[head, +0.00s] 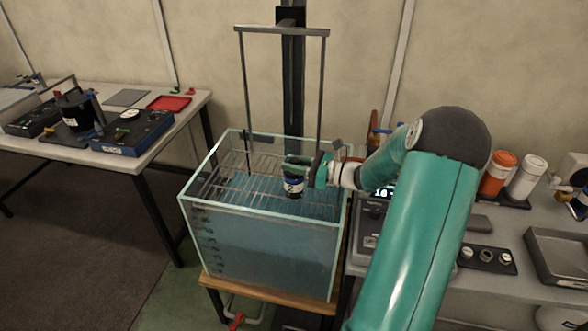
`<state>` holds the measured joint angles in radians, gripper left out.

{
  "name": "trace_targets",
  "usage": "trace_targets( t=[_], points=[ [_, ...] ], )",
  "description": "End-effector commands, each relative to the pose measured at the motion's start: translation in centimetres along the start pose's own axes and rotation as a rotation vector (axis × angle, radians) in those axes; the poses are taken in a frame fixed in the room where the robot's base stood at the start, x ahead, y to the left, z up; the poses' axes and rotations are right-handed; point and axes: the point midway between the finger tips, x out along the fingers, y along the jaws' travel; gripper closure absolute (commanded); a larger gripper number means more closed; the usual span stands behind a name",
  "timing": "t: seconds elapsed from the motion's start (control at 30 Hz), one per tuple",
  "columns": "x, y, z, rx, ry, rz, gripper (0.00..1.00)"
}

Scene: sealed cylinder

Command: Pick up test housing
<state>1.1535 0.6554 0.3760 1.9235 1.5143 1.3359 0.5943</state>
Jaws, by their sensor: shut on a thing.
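The test housing (293,187) is a small dark cylinder with a pale label band. It is upright and hangs in my gripper (297,167), over the wire rack (235,180) in the glass water tank (262,245). My gripper is shut on the housing near its top, coming from the right with my teal arm. I cannot tell whether the housing's base touches the rack or is just above it.
The rack hangs from a tall frame (280,31) on a dark post behind the tank. A bench at right holds an orange jar (497,173), a white jar (526,176) and a grey tray (560,255). A table at left holds a blue device (130,133) and a red tray (168,103).

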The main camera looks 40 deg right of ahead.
Motion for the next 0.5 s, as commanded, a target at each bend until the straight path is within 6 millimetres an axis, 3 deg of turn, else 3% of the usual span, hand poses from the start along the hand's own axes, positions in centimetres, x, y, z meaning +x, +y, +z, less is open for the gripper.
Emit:
trace_targets(
  t=[0.13, 0.5],
  points=[
    [-0.2, 0.1, 2.2, -0.005, 0.000, -0.001, 1.00],
    [-4.1, 1.8, 7.1, -0.005, 0.000, -0.002, 1.00]
  ],
)
